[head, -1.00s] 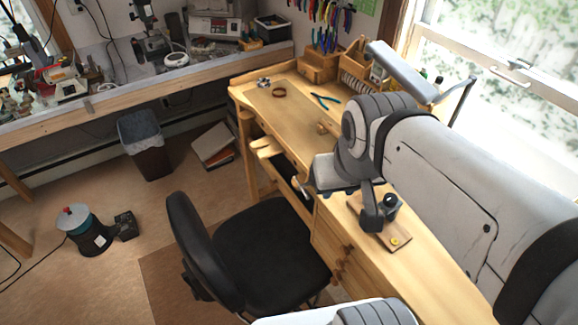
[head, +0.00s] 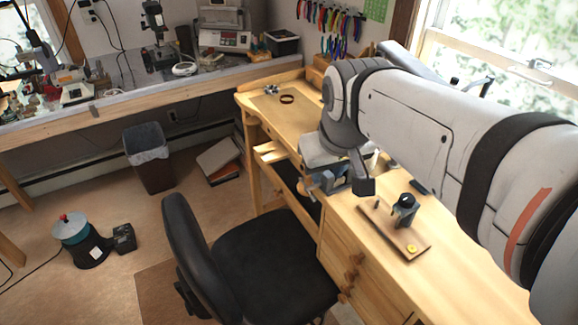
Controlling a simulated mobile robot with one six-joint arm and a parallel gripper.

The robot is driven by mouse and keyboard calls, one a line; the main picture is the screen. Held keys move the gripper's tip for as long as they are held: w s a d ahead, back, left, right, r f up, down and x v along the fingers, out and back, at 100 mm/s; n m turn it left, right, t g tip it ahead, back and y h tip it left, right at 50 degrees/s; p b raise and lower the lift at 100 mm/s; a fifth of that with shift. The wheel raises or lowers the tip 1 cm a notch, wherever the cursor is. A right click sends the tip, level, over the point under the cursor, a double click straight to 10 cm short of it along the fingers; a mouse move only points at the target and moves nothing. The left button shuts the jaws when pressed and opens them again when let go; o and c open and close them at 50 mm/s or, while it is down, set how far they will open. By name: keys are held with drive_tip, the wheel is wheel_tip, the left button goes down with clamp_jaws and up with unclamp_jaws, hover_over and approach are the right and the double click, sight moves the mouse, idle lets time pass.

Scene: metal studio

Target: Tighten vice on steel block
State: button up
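A blue-grey vice (head: 334,180) sits at the front edge of the wooden workbench, partly hidden behind my arm's end. My gripper (head: 362,181) hangs down close to the right side of the vice in this view. Only a dark grey finger part of it shows, so I cannot tell whether it is open or shut, or whether it touches the vice. I cannot make out the steel block; the vice's jaws are mostly covered.
On the workbench (head: 455,255), a board (head: 380,228) carries a dark upright cylinder (head: 404,209) and a yellow round piece (head: 411,248). A black chair (head: 260,250) stands in front. A lamp arm (head: 405,58) is behind my arm.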

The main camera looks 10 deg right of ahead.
drive_tip(key=n+b, duration=0.2)
drive_tip(key=b, duration=1.4)
approach(304, 183)
drive_tip(key=s, duration=0.1)
drive_tip(key=shift+t+h, duration=0.3)
drive_tip(key=x, duration=0.3)
drive_tip(key=b+x, duration=0.1)
drive_tip(key=x, duration=0.2)
drive_tip(key=b+x, duration=0.1)
drive_tip(key=x, duration=0.2)
drive_tip(key=shift+w+a, duration=0.2)
drive_tip(key=shift+a, duration=0.05)
clamp_jaws()
